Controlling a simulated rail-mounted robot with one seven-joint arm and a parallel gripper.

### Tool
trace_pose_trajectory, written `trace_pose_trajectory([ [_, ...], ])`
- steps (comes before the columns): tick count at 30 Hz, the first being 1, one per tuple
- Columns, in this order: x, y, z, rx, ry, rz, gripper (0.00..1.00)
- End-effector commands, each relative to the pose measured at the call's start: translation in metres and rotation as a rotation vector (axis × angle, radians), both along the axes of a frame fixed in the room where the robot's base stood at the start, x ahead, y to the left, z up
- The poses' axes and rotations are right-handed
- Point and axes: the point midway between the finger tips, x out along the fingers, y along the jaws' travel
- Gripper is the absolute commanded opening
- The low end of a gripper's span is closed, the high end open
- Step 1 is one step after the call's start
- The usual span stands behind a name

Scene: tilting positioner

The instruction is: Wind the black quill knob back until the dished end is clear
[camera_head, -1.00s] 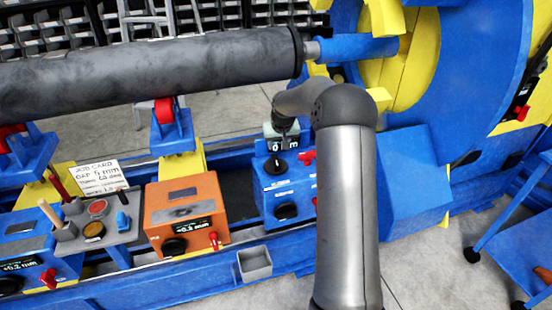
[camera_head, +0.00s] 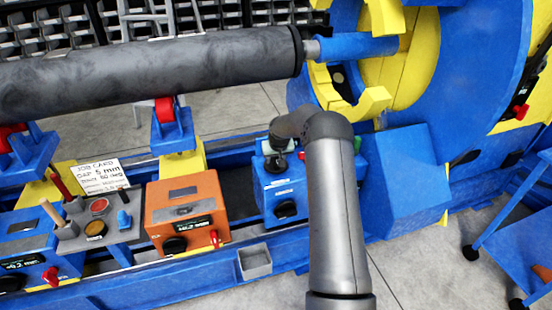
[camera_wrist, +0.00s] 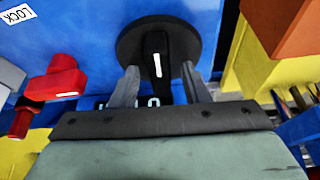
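The black knob (camera_wrist: 186,42), a round disc with a raised bar and a white mark, fills the middle of the wrist view on a blue face. My gripper (camera_wrist: 157,78) has one finger on each side of the bar, with a gap visible at least on the right. In the head view my gripper (camera_head: 277,158) is down at the top of the blue box (camera_head: 275,190) and hides this knob. The long grey cylinder (camera_head: 150,70) has its dark right end (camera_head: 298,50) at a short metal shaft (camera_head: 312,49) from the blue quill (camera_head: 352,47); they appear to meet.
A red lever (camera_wrist: 55,82) and a LOCK label (camera_wrist: 18,14) are left of the knob. A lower black knob (camera_head: 285,208) is on the box front. An orange box (camera_head: 185,205) stands to the left. Yellow jaws (camera_head: 350,105) are behind my arm.

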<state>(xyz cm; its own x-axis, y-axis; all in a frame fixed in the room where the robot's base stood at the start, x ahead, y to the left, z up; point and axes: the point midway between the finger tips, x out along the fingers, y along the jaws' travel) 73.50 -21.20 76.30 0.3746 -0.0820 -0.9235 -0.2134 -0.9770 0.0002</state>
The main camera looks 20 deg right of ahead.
Motion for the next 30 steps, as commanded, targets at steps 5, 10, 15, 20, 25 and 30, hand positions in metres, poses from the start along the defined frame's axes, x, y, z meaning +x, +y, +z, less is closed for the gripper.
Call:
trace_pose_trajectory([
  [5, -0.0002, 0.0, 0.0001, 0.0, 0.0, 0.0, 0.0],
  [10, -0.0003, -0.0001, 0.0, 0.0, 0.0, 0.002, 0.0],
  [15, -0.0004, -0.0005, -0.0002, 0.003, -0.001, 0.03, 0.0],
  [20, -0.0006, -0.0014, -0.0009, 0.003, -0.001, 0.103, 0.0],
  [25, -0.0007, -0.0025, -0.0019, 0.004, 0.0, 0.231, 0.0],
  [30, -0.0005, -0.0035, -0.0021, 0.004, 0.0, 0.389, 0.0],
])
